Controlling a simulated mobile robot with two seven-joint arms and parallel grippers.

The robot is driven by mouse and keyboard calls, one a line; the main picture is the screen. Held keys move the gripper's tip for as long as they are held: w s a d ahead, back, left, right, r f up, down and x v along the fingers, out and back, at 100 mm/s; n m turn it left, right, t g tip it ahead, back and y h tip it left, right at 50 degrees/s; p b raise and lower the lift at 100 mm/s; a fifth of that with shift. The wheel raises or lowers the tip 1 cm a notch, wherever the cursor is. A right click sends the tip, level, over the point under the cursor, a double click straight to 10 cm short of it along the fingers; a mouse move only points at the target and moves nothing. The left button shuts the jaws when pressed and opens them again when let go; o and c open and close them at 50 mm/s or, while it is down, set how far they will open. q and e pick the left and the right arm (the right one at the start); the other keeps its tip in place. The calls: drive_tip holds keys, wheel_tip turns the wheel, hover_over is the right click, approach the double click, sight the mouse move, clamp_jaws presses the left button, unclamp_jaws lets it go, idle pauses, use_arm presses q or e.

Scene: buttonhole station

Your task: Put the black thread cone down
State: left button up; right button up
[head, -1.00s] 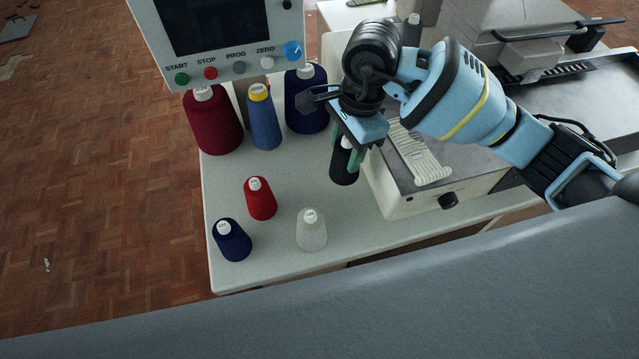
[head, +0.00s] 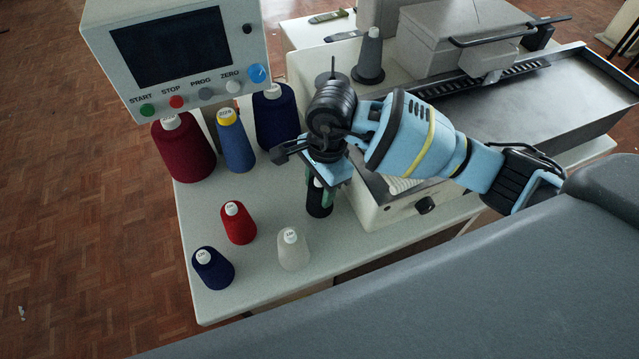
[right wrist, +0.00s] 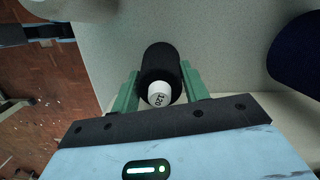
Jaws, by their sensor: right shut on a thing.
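The black thread cone (head: 319,203) is held upright by my right gripper (head: 322,186), near the left side of the grey-topped machine. In the right wrist view the black cone (right wrist: 161,62) with its white labelled top sits between the two green fingers of the gripper (right wrist: 158,92). Its base is at or close to the white tabletop; I cannot tell whether it touches. The gripper's wrist covers part of the cone from above in the head view. My left gripper is not in view.
Red (head: 238,224), navy (head: 213,270) and white (head: 293,252) cones stand at the table's front. Dark red (head: 184,152), blue (head: 236,150) and large navy (head: 276,122) cones stand behind, under the control panel (head: 180,50). The white tabletop (head: 262,200) is clear between them.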

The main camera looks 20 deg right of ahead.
drive_tip(key=shift+f, duration=0.15)
drive_tip(key=o, duration=1)
drive_tip(key=shift+o, duration=0.2)
wheel_tip(320, 180, up, 12)
drive_tip(key=d, duration=0.1)
drive_tip(key=shift+w+d, duration=0.15)
drive_tip(key=shift+d, duration=0.05)
